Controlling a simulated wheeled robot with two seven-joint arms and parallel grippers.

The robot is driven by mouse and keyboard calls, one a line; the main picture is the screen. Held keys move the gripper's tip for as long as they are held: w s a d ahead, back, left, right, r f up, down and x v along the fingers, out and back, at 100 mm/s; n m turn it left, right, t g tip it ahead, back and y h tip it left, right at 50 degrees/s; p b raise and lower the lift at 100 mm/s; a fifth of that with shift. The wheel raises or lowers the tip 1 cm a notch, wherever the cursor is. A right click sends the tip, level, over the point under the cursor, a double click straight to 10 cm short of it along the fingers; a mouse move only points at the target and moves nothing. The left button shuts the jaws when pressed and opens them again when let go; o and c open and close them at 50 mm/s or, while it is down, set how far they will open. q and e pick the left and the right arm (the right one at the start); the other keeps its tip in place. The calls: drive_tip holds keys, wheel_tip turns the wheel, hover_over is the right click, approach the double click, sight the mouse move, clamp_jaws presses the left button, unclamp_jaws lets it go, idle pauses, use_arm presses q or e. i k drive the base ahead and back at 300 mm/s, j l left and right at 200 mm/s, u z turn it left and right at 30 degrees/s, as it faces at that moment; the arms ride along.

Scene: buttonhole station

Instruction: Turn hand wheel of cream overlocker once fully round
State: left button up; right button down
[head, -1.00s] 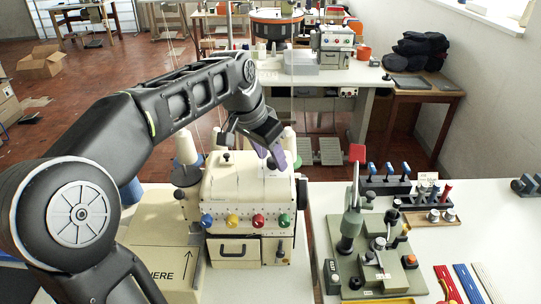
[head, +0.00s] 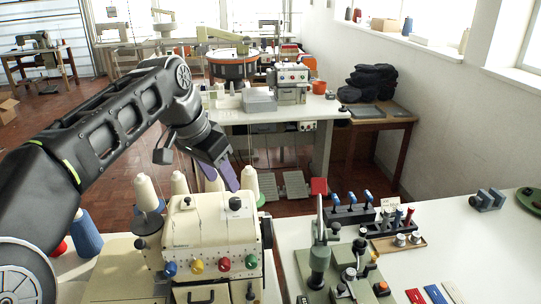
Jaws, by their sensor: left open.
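The cream overlocker (head: 212,222) stands on the near table in the lower middle of the head view, with blue, yellow, red and green dials on its front. Its dark hand wheel (head: 267,231) shows edge-on at the machine's right side. My left gripper (head: 221,177) hangs above and behind the top of the overlocker, up and to the left of the hand wheel. Its purple finger pads point down and right. It is open, holds nothing and appears clear of the machine. My right gripper is out of view.
White thread cones (head: 147,192) stand behind and left of the overlocker; another is just right of the gripper. A second sewing machine (head: 291,80) is on the far table.

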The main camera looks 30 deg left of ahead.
sight(266, 227)
drive_tip(key=k+l, duration=0.75)
drive_tip(key=l, duration=0.25)
